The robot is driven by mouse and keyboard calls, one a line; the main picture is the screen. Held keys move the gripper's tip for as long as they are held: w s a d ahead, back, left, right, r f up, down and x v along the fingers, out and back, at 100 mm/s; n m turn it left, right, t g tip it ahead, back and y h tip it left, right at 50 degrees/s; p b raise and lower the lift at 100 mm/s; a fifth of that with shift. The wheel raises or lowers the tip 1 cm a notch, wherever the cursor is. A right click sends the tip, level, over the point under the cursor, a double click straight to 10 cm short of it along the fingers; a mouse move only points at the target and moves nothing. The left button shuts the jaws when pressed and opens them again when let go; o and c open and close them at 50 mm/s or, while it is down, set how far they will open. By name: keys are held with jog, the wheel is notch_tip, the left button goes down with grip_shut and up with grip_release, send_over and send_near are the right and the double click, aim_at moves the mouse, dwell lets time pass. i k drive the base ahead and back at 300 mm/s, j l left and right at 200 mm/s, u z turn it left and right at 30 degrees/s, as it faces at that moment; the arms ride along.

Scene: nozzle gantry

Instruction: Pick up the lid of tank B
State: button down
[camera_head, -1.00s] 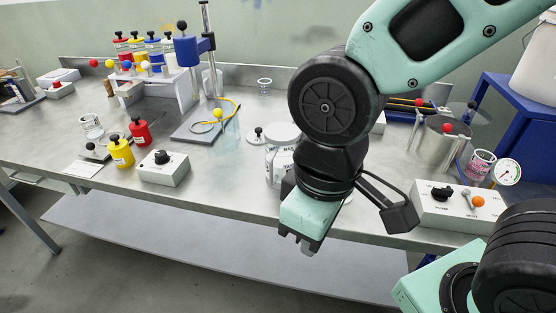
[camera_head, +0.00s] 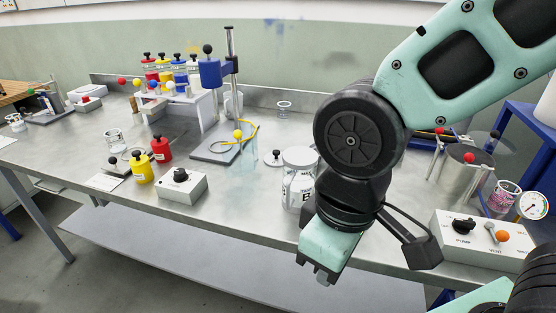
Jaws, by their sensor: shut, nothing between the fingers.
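A pale round lid with a black knob (camera_head: 274,159) lies on the table just left of the jar. My gripper (camera_head: 322,280) is shut and empty, pointing down in front of the table's front edge, apart from the jar and both round pieces.
A control box (camera_head: 182,187), yellow bottle (camera_head: 141,168) and red bottle (camera_head: 161,149) stand left. A blue-headed stand (camera_head: 211,73) is behind. A metal pot (camera_head: 462,178), gauge (camera_head: 532,206) and switch box (camera_head: 475,238) are right.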

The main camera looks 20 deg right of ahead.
aim_at(273, 159)
jog(key=i+j+z, duration=0.2)
jog(key=i, duration=0.3)
jog(key=i+j+z, duration=0.15)
jog(key=i+j, duration=0.35)
